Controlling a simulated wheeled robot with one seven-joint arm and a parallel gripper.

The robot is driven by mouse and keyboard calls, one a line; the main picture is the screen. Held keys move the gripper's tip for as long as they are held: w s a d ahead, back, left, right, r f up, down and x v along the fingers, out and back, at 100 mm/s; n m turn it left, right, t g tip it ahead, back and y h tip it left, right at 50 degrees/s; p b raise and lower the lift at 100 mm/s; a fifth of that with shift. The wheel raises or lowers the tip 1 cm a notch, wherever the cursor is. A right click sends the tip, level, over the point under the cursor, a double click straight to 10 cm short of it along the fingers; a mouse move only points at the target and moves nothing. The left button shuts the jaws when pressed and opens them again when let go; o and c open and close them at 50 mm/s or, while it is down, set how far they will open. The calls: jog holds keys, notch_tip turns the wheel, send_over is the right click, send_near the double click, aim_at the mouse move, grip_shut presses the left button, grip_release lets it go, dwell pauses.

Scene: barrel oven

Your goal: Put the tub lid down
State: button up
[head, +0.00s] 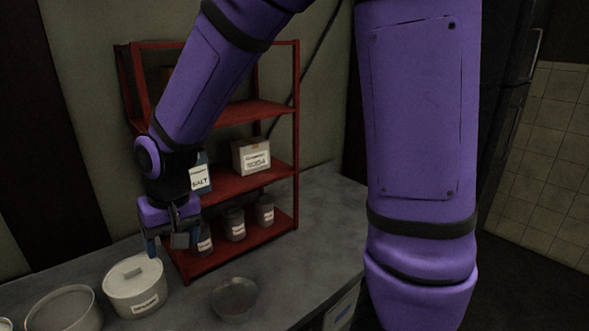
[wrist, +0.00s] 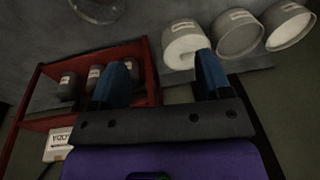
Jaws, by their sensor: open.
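In the wrist view the lid (wrist: 186,47) shows as a pale disc beside one blue finger. My gripper (head: 173,243) is open, with nothing seen between its blue fingers. It hangs just behind and to the right of the lid in the head view, in front of the red shelf. In the wrist view my gripper (wrist: 165,62) has its fingers spread apart. I cannot tell whether a fingertip touches the lid.
An open tub (head: 62,309) stands left of the lidded one, and another tub is cut off at the left edge. A clear round dish (head: 234,298) lies to the right. The red shelf (head: 245,184) holds jars and boxes close behind my gripper. The counter's right is clear.

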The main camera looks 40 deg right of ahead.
jog(key=s+d+r+t+h, duration=0.1)
jog(key=s+d+r+t, duration=0.2)
jog(key=s+d+r, duration=1.2)
jog(key=s, duration=0.2)
jog(key=shift+s+r+t, duration=0.3)
jog(key=shift+s, duration=0.05)
